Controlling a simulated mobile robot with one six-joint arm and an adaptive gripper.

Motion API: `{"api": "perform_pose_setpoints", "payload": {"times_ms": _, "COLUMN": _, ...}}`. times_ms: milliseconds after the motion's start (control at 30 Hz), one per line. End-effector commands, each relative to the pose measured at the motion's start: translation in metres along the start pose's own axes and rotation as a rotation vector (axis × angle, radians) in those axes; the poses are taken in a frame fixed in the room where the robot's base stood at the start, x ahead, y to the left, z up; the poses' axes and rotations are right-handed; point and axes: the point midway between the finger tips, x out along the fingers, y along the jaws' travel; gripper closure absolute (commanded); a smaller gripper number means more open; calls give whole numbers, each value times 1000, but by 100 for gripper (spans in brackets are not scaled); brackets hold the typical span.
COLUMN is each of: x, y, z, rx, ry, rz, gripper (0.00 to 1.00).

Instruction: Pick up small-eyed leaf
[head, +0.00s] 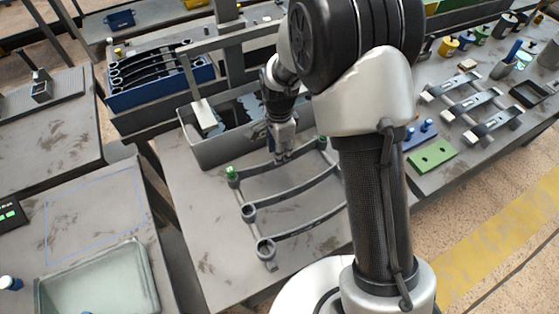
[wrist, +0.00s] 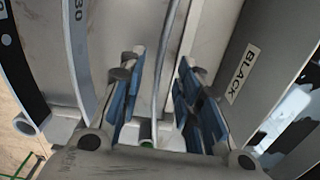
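Three curved grey leaves lie side by side on a rack on the near table. The back leaf (head: 262,169) is thin, with small green-marked ends. The middle leaf (head: 290,194) and front leaf (head: 305,226) have larger round eyes. My gripper (head: 282,156) points down over the back leaf, near its middle. In the wrist view my gripper (wrist: 159,72) is open, its blue-padded fingers on either side of the thin back leaf (wrist: 169,65). Gaps show on both sides of the leaf. A wider leaf marked "30" (wrist: 85,50) runs to the left of the fingers.
A grey bin (head: 212,152) stands close behind the back leaf; its wall (wrist: 250,75) with a "BLACK" label is right of my fingers. A blue crate (head: 150,92) of dark leaves stands behind. A pale green tray (head: 150,268) is at front left.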

Motion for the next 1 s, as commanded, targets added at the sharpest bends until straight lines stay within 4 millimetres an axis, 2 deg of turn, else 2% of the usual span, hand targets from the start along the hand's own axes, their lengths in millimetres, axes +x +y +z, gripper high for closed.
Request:
{"api": "perform_pose_setpoints", "payload": {"times_ms": 133, "x": 12, "y": 0, "z": -1, "rx": 0, "ry": 0, "rz": 0, "gripper": 69}}
{"api": "perform_pose_setpoints", "payload": {"times_ms": 400, "x": 50, "y": 0, "z": -2, "rx": 0, "ry": 0, "rz": 1, "gripper": 69}}
{"api": "perform_pose_setpoints", "payload": {"times_ms": 633, "x": 51, "y": -1, "z": -2, "rx": 0, "ry": 0, "rz": -2, "gripper": 69}}
{"api": "perform_pose_setpoints", "payload": {"times_ms": 1000, "x": 51, "y": -1, "z": -2, "rx": 0, "ry": 0, "rz": -1, "gripper": 93}}
